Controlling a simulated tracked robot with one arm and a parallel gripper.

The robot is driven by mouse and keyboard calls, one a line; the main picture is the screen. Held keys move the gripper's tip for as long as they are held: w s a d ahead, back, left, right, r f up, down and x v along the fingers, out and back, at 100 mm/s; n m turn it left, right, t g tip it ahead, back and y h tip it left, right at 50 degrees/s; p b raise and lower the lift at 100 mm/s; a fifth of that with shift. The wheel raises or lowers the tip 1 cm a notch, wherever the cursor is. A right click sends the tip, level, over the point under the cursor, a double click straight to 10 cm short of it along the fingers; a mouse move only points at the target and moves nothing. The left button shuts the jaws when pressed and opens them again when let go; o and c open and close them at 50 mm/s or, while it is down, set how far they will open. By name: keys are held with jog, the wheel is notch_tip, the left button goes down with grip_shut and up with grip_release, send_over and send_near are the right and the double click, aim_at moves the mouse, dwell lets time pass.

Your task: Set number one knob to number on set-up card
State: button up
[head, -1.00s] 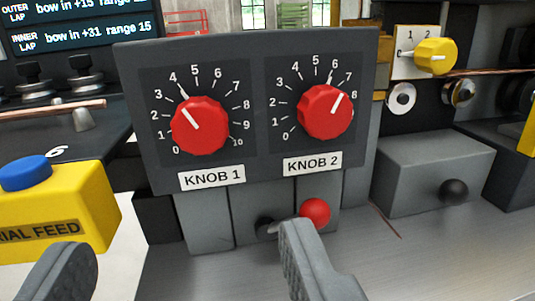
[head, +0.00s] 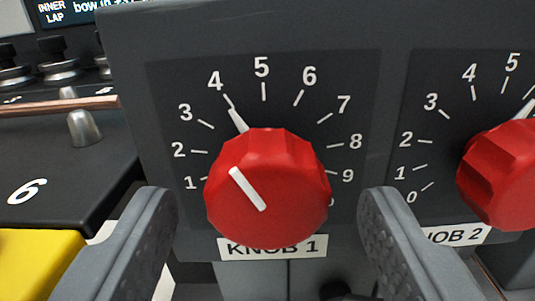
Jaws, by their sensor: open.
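The red KNOB 1 (head: 267,190) sits on a dark grey panel in the middle of the head view, with a dial of numbers around it. Its white pointer tip (head: 238,119) sits at the 4 mark, and the white line on its face slants up-left. My gripper (head: 265,210) is open, with one finger at the left and one at the right of the knob. Both fingers look apart from the knob, nearer the camera. The 0 is hidden and the 10 is mostly hidden. No set-up card is in view.
The red KNOB 2 (head: 503,176) is cut off at the right edge, close to my right finger. A yellow box (head: 38,262) is at lower left. A copper tube (head: 60,106) lies at the left, above a black surface marked 6. A screen (head: 75,10) is cut off at the top.

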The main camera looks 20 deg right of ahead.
jog(key=shift+x, duration=0.9)
jog(key=c, duration=1)
jog(key=shift+r+m, duration=0.1)
jog(key=shift+m, duration=0.2)
